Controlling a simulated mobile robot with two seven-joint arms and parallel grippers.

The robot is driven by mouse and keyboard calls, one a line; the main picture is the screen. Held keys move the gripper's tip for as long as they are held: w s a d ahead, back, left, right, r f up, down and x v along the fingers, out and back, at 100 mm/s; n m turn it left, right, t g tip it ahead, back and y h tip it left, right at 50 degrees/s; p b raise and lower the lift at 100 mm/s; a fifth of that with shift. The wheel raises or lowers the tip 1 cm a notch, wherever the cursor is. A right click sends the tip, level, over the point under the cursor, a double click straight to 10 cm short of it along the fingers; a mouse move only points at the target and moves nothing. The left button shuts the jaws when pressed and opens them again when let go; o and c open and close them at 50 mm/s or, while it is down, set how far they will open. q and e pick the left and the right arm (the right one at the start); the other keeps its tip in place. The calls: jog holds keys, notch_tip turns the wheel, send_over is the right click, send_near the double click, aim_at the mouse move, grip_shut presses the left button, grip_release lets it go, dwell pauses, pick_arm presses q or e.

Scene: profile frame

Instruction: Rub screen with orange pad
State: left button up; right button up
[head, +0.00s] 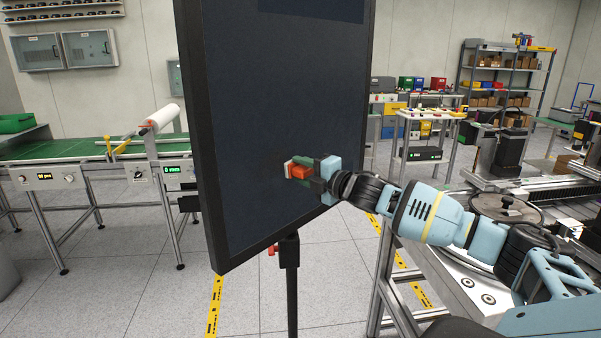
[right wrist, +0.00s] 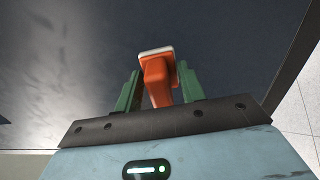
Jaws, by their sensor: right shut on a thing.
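A large dark screen (head: 270,110) stands upright on a black pole in the middle of the head view. It also fills most of the right wrist view (right wrist: 60,70), where grey smudges show on its surface. My right gripper (head: 310,171) is in front of the screen's lower middle. It is shut on the orange pad (head: 299,171), an orange block with a pale face turned to the screen. In the right wrist view the pad (right wrist: 157,80) sits between the green fingers. I cannot tell whether its face touches the screen. My left gripper is not in view.
A green-belt conveyor (head: 80,150) stands behind on the left. A machine bench with a round metal plate (head: 506,208) is at the right, under my right arm. The screen's pole (head: 289,285) stands on open tiled floor with yellow tape. Shelves (head: 507,75) stand at the back right.

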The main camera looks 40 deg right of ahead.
jog(key=shift+w+d, duration=0.15)
jog(key=shift+d, duration=0.6)
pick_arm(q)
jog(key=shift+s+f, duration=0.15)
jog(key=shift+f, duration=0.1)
pick_arm(e)
jog(key=shift+w+d+r, duration=0.1)
jog(key=shift+w+d, duration=0.05)
jog(key=shift+d, duration=0.8)
